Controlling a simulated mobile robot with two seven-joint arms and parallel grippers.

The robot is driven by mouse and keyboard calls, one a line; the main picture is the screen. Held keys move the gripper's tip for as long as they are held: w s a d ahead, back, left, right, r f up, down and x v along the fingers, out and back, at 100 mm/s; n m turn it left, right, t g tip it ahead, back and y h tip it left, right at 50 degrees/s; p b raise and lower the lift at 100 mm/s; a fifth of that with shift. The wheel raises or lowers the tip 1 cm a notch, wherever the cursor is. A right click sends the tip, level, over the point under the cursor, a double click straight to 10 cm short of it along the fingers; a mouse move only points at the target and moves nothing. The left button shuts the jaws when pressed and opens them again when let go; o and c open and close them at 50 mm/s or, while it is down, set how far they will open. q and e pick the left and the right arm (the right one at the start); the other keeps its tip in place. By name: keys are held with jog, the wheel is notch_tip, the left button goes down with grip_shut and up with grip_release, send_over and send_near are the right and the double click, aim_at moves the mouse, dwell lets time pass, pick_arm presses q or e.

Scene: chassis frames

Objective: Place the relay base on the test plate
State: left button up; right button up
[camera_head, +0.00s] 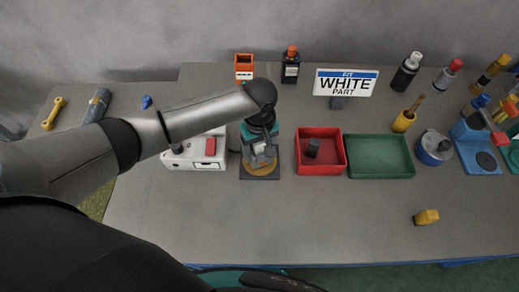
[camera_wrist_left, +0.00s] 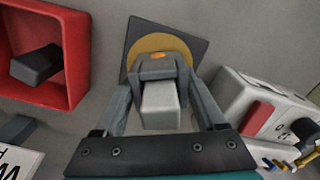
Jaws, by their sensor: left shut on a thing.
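My left gripper (camera_head: 259,155) points down over the test plate (camera_head: 261,177), a dark square plate with a yellow-orange disc. The plate also shows in the left wrist view (camera_wrist_left: 196,29). The gripper is shut on a grey block with a light end and a small orange mark, which I take for the relay base (camera_wrist_left: 160,104). It hides part of the disc. I cannot tell whether the block touches the plate. My right gripper is not in view.
A red tray (camera_head: 337,172) with a dark block (camera_head: 313,148) and an empty green tray (camera_head: 380,174) stand right of the plate. A white box with a red part (camera_head: 210,147) is close on the left. A sign (camera_head: 346,83) reads "WHITE PART". The front table is mostly clear.

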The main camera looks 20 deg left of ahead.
pick_arm(q)
jog(key=shift+f, duration=0.1)
jog(key=o, duration=1.5)
jog(key=shift+c, duration=0.2)
notch_tip(320, 180, up, 12)
jog(key=shift+r+p, duration=0.15)
jog(key=shift+p, duration=1.05)
